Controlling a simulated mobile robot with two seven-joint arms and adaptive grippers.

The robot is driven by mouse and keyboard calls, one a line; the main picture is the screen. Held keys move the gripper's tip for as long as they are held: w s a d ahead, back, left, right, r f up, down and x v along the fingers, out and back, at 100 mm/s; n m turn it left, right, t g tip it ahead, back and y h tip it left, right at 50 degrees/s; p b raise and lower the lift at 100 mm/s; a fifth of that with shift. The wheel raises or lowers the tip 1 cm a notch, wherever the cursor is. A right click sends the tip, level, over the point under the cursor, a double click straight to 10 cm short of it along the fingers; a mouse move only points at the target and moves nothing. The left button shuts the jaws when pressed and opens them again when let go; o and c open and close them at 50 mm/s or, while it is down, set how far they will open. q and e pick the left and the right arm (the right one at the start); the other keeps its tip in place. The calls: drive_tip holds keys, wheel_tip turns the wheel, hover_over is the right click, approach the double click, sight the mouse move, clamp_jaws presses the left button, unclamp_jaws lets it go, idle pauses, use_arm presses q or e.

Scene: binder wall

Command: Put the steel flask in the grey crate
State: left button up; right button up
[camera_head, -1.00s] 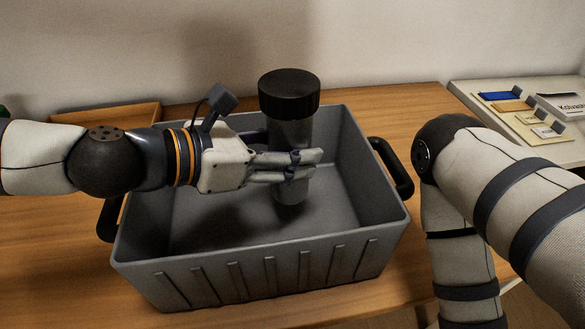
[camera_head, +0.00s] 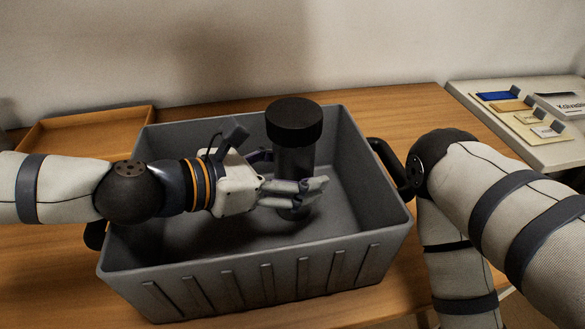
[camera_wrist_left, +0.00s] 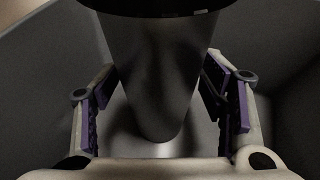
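The steel flask (camera_head: 294,165) is a dark grey cylinder with a wide black lid. It is upright inside the grey crate (camera_head: 262,275), right of its middle, with its lid above the rim. My left gripper (camera_head: 300,190) reaches in from the left, with its fingers on both sides of the flask's body. In the left wrist view the flask (camera_wrist_left: 160,75) is between the purple finger pads, whose tips meet its sides. The flask's base is close to the crate floor; I cannot tell whether it touches. My right gripper is out of view; only my right arm shows.
The crate stands on a wooden table (camera_head: 415,105) with black handles at its sides. A shallow wooden tray (camera_head: 85,130) lies behind it at left. A pale board (camera_head: 535,120) with small labelled pieces is at right. The crate's left half is free of objects.

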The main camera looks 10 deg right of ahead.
sight(278, 172)
use_arm(q)
drive_tip(key=shift+r, duration=0.3)
drive_tip(key=p+v, duration=0.1)
drive_tip(key=v, duration=0.6)
drive_tip(key=shift+s+a, duration=0.1)
drive_tip(key=shift+a, duration=0.1)
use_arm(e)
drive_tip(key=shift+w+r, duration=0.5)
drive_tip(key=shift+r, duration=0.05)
